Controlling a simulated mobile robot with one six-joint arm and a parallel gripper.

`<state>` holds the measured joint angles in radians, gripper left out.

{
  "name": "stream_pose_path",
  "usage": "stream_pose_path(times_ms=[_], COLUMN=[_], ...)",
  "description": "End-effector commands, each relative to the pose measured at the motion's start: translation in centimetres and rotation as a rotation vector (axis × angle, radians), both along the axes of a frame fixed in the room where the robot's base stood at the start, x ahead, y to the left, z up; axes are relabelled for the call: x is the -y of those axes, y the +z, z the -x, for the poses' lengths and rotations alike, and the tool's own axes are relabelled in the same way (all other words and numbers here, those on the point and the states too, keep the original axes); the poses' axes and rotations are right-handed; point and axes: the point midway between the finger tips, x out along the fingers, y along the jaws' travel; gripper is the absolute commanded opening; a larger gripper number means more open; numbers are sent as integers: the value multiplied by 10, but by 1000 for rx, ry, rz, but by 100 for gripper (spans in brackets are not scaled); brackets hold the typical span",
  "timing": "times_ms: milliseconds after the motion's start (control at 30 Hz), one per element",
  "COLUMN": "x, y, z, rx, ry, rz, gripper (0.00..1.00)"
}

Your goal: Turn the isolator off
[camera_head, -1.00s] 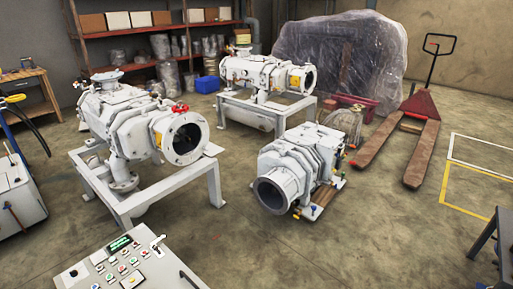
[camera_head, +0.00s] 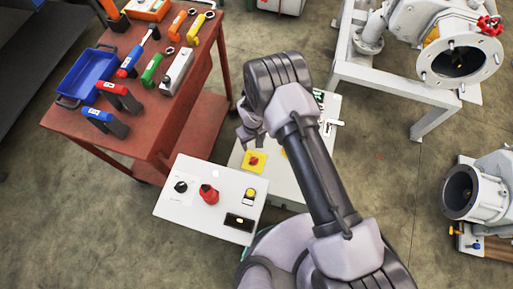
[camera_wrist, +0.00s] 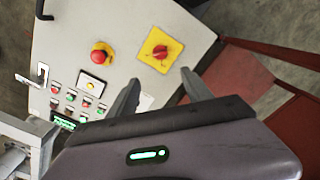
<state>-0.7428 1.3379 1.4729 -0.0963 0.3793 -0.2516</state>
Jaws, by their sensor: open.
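The isolator is a red rotary knob on a yellow square plate (camera_head: 254,160), on the sloped panel of a light grey control cabinet (camera_head: 283,182). In the wrist view the isolator (camera_wrist: 160,51) is in plain sight just beyond my fingertips. The exact angle of its handle is hard to tell. My gripper (camera_wrist: 158,88) is open and empty, its two fingers apart and pointing toward the panel, with the isolator ahead of the gap. In the head view my gripper (camera_head: 244,137) is beside the isolator, and my arm covers much of the panel.
A red emergency-stop button (camera_wrist: 101,54) is close to the isolator, with several small buttons beyond. A white box (camera_head: 211,199) with a red knob stands before the cabinet. A red tool table (camera_head: 150,125) is at left. Pumps on frames (camera_head: 440,85) stand at right.

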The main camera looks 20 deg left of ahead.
Motion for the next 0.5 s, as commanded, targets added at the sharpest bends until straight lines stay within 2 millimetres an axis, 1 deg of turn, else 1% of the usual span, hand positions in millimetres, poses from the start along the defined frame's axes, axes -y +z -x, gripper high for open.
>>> stream_pose_path(times_ms=[167,200,500], x=[1,1,2], y=[-37,-47,-121], z=[1,1,1], rx=[-3,-3,-3], ry=[1,0,-2], rz=[2,3,2], gripper=[58,58,58])
